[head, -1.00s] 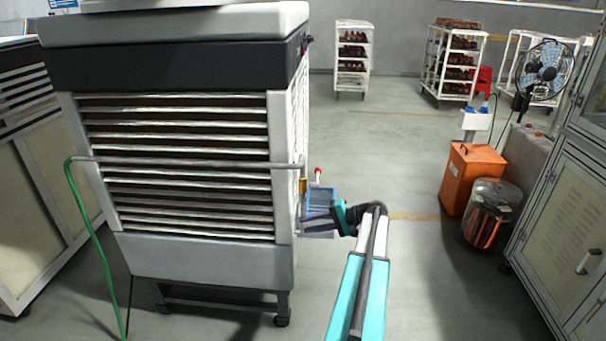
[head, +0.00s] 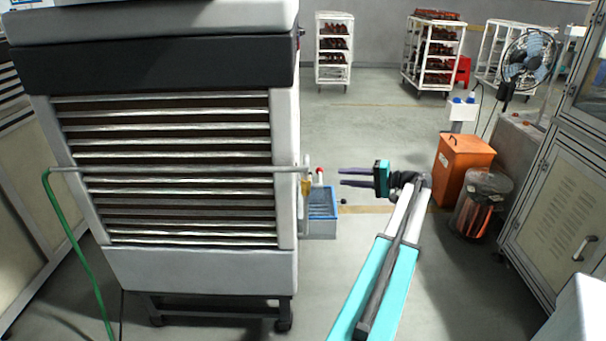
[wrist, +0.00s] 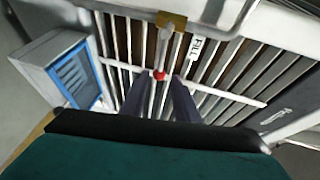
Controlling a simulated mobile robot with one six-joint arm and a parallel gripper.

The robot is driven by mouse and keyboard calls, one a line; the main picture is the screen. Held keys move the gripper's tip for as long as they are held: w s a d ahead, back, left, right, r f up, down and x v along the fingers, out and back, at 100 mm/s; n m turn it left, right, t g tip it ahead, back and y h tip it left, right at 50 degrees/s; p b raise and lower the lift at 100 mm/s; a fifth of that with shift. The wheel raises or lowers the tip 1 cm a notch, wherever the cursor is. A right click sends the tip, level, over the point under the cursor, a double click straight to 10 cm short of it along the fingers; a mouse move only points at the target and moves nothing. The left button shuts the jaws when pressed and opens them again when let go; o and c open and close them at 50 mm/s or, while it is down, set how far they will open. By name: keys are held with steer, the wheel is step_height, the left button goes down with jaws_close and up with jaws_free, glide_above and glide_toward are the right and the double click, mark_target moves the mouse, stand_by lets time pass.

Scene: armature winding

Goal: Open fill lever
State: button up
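The fill lever shows as a red knob (head: 320,172) beside a brass valve (head: 306,185) at the right edge of the large slatted air cooler (head: 170,170). In the wrist view the red knob (wrist: 160,76) lies in line with the gap between my fingers, with the brass piece (wrist: 171,20) above it and a FILL label (wrist: 195,48) to its right. My gripper (head: 340,177) is open and empty, its two dark fingers pointing left, just right of the knob. It looks apart from the knob; the exact depth is hard to tell.
A grey pipe (head: 180,169) with a green hose (head: 70,250) crosses the slats. An orange bin (head: 463,165) and a metal drum (head: 483,200) stand at right.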

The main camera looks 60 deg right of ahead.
steer(key=shift+w+a, duration=0.1)
steer(key=shift+w, duration=0.05)
steer(key=p+x, duration=0.3)
steer(key=x, duration=1.1)
steer(key=shift+w+a, duration=0.15)
steer(key=shift+a, duration=0.05)
steer(key=shift+f, duration=0.1)
jaws_close()
